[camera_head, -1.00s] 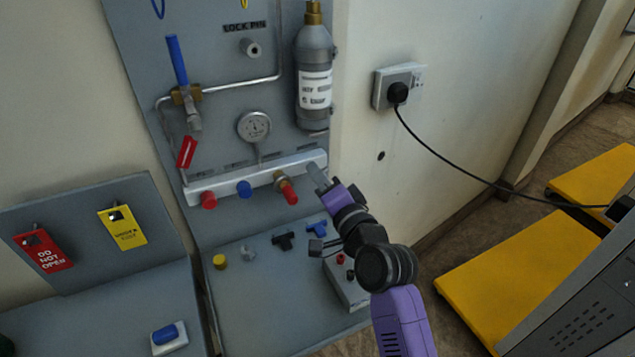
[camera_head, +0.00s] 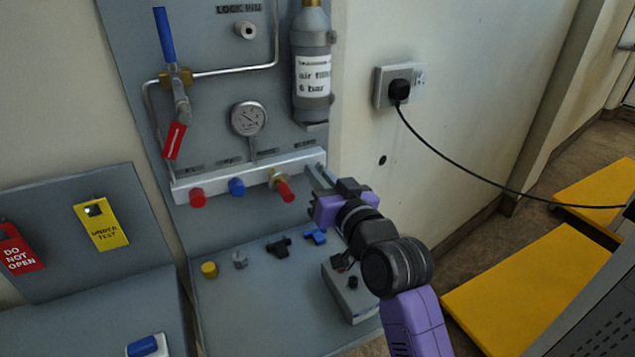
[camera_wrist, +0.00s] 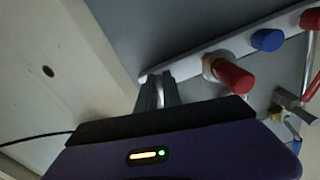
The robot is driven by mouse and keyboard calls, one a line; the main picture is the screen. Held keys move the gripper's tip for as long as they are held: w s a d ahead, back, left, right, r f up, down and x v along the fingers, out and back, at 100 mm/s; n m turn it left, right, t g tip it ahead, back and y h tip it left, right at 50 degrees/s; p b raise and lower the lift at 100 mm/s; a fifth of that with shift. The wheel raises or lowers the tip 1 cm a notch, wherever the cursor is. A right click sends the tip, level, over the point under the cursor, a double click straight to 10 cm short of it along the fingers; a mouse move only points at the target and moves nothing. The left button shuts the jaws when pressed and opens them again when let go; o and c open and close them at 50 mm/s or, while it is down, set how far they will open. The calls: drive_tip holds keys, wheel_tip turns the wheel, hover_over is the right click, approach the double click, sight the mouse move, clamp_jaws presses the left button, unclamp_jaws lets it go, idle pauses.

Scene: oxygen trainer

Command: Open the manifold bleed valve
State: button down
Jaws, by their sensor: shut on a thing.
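The white manifold bar (camera_head: 217,181) runs across the grey panel. It carries a red knob (camera_head: 197,195), a blue knob (camera_head: 237,187) and a brass valve with a red handle (camera_head: 284,188). My gripper (camera_head: 320,178) is at the bar's right end, right of that brass valve. In the wrist view its two grey fingers (camera_wrist: 156,94) are close together against the bar's end, and the red handle (camera_wrist: 235,77) stands clear beside them. What they grip is mostly hidden; by its place at the bar's last label it seems to be the manifold bleed valve.
A pressure gauge (camera_head: 248,118) sits above the bar, and a grey cylinder (camera_head: 313,75) hangs above right. Loose caps and fittings (camera_head: 278,247) and a small grey box (camera_head: 350,290) are on the shelf below. A black cable (camera_head: 470,180) runs from the wall socket.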

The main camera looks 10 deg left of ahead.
drive_tip(key=shift+f+n+b, duration=0.2)
drive_tip(key=shift+n+b, duration=0.4)
drive_tip(key=shift+n, duration=0.5)
drive_tip(key=c, duration=1.5)
unclamp_jaws()
drive_tip(key=shift+r, duration=0.1)
drive_tip(key=shift+d, duration=0.1)
drive_tip(key=v, duration=0.7)
drive_tip(key=shift+s+d, duration=0.2)
drive_tip(key=shift+s, duration=0.1)
